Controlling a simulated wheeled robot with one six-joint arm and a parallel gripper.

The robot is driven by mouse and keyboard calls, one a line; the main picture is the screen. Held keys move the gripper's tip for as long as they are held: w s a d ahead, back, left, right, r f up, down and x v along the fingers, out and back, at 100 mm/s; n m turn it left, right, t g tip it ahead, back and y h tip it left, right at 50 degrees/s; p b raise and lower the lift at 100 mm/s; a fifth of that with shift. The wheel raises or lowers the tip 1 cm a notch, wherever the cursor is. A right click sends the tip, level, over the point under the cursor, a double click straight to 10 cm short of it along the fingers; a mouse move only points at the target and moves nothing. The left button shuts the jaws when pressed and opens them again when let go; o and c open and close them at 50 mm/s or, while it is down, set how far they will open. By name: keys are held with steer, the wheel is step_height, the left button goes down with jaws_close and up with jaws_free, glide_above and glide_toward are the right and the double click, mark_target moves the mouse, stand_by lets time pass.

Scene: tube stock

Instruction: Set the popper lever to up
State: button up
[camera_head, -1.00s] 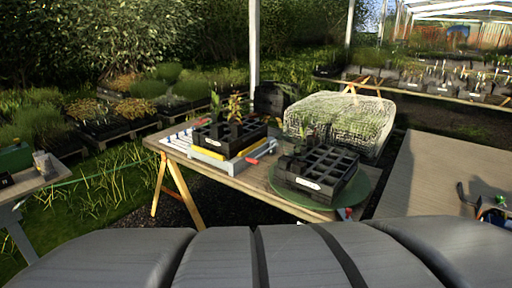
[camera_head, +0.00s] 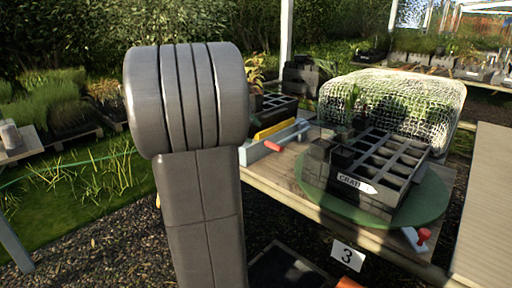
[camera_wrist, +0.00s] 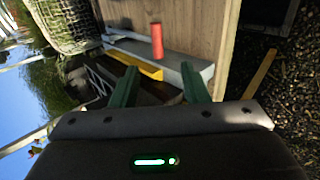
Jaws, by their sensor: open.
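The popper, a grey frame (camera_head: 291,136) with a yellow bar (camera_head: 272,130), sits on the wooden table, partly hidden behind my arm. Its lever shows as a red handle (camera_head: 272,146) at the front, lying low and close to level rather than upright. In the wrist view, which is turned on its side, the red handle (camera_wrist: 157,42) is ahead of my gripper (camera_wrist: 162,76), between the lines of its two green fingers. The fingers are apart and empty, and do not appear to touch the handle. My gripper is hidden in the head view.
A black cell tray (camera_head: 370,165) stands on a green round plate (camera_head: 432,200) to the right. A grey bracket with a red knob (camera_head: 423,234) is at the table's front edge. A mesh-covered block (camera_head: 400,95) stands behind. Gravel (camera_head: 90,240) lies in front.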

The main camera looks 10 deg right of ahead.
mark_target(273, 146)
steer(key=b+x, duration=0.1)
steer(key=x, duration=0.3)
steer(key=b+x, duration=0.1)
steer(key=x, duration=0.4)
steer(key=b+x, duration=0.1)
steer(key=x, duration=0.3)
steer(key=shift+w+d+f, duration=0.1)
steer(key=shift+w+d, duration=0.15)
steer(key=shift+w, duration=0.2)
jaws_close()
